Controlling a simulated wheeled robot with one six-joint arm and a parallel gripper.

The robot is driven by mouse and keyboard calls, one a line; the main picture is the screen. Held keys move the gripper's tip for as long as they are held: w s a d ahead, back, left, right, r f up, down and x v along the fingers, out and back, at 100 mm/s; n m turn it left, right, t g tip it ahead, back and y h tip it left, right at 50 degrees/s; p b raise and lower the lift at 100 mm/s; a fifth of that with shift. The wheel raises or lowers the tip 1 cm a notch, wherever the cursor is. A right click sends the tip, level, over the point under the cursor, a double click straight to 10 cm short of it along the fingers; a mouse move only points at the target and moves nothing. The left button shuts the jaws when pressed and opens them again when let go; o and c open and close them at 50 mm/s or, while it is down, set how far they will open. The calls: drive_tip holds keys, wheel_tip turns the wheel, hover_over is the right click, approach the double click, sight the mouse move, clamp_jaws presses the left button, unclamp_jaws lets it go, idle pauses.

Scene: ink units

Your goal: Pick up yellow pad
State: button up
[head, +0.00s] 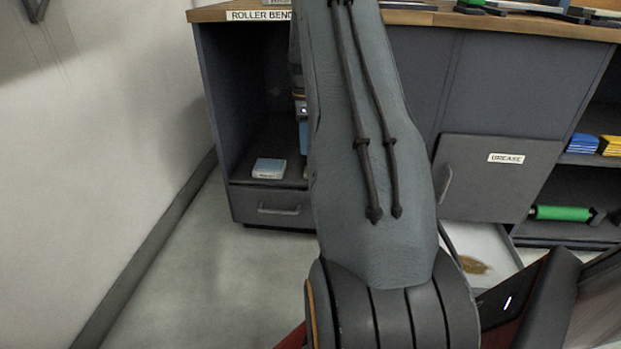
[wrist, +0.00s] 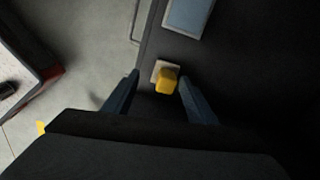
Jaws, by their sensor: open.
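A small yellow block-like thing (wrist: 167,79), likely the yellow pad, sits on or against a pale beige square piece (wrist: 156,68) on a dark surface in the wrist view. My gripper (wrist: 159,78) is open, its two blue fingers on either side of the yellow thing. The yellow thing lies near the fingertips; I cannot tell whether they reach down to its height. Nothing is seen held. In the head view my own arm hides the yellow thing and most of my gripper.
A light blue box (head: 269,168) lies on the open cabinet's lower shelf; it also shows in the wrist view (wrist: 189,13). A drawer (head: 270,210) is below. Blue pads (head: 582,143) and yellow pads (head: 612,146) sit on the right shelf. Floor at left is clear.

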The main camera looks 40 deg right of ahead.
drive_tip(key=d, duration=0.1)
drive_tip(key=d+f+m, duration=0.1)
drive_tip(key=d, duration=0.1)
drive_tip(key=shift+s+d+f+m, duration=0.1)
drive_tip(key=shift+d+f+m, duration=0.05)
drive_tip(key=shift+f+m, duration=0.2)
wheel_tip(320, 180, down, 2)
drive_tip(key=shift+d+f+b, duration=0.15)
drive_tip(key=shift+f+b, duration=0.1)
drive_tip(key=shift+b, duration=0.5)
drive_tip(key=shift+s+f+b, duration=0.2)
drive_tip(key=shift+f+b, duration=1.45)
drive_tip(key=shift+f, duration=1.1)
drive_tip(key=shift+r, duration=0.1)
drive_tip(key=c, duration=1.2)
drive_tip(key=shift+r, duration=0.1)
drive_tip(key=shift+r+p, duration=1.05)
drive_tip(key=shift+r, duration=0.3)
drive_tip(key=shift+s+a+r+p, duration=0.1)
drive_tip(key=shift+s+a+p, duration=1.1)
drive_tip(key=shift+s+a, duration=0.9)
drive_tip(key=shift+s+a+r+p, duration=0.1)
drive_tip(key=shift+s+a+p, duration=1.3)
drive_tip(key=shift+a, duration=1.15)
drive_tip(key=shift+s+a+r+p, duration=0.1)
drive_tip(key=shift+s+a+p, duration=0.9)
drive_tip(key=shift+s+a, duration=1.2)
